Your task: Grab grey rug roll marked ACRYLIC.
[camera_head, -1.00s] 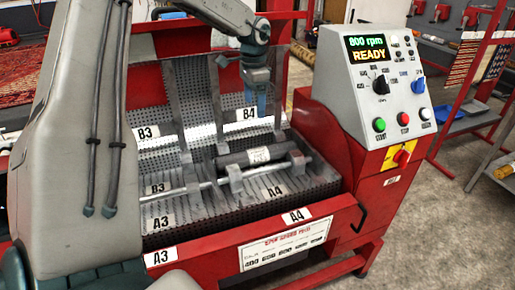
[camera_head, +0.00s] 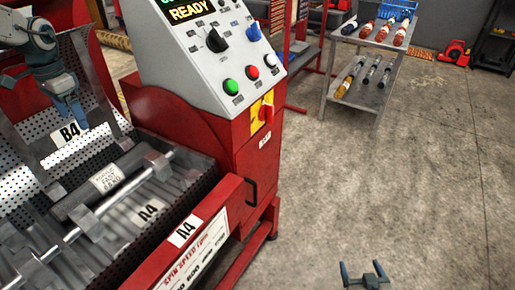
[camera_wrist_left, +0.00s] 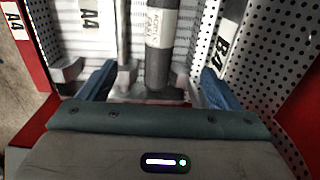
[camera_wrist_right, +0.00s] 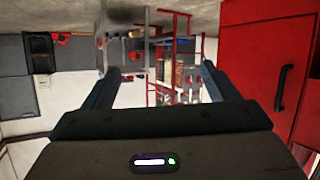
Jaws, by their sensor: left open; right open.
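The grey rug roll (camera_head: 107,180) lies in compartment A4 of the spin machine, with a white label around its middle. In the left wrist view the roll (camera_wrist_left: 158,68) runs lengthwise between the fingers, and its label reads ACRYLIC. My left gripper (camera_head: 77,120) is open and empty above the machine, behind the roll near the B4 plate. Its fingers (camera_wrist_left: 158,66) stand on either side of the roll's line of sight; contact does not show. My right gripper (camera_head: 361,268) is open and empty over the floor at the right. Its fingers also show in the right wrist view (camera_wrist_right: 160,68).
A metal rod (camera_head: 125,188) with clamp blocks runs along the roll's front side. The red front rim (camera_head: 205,222) and the control console (camera_head: 205,50) bound the compartment. A shelf cart (camera_head: 375,55) with several rolls stands at the back.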

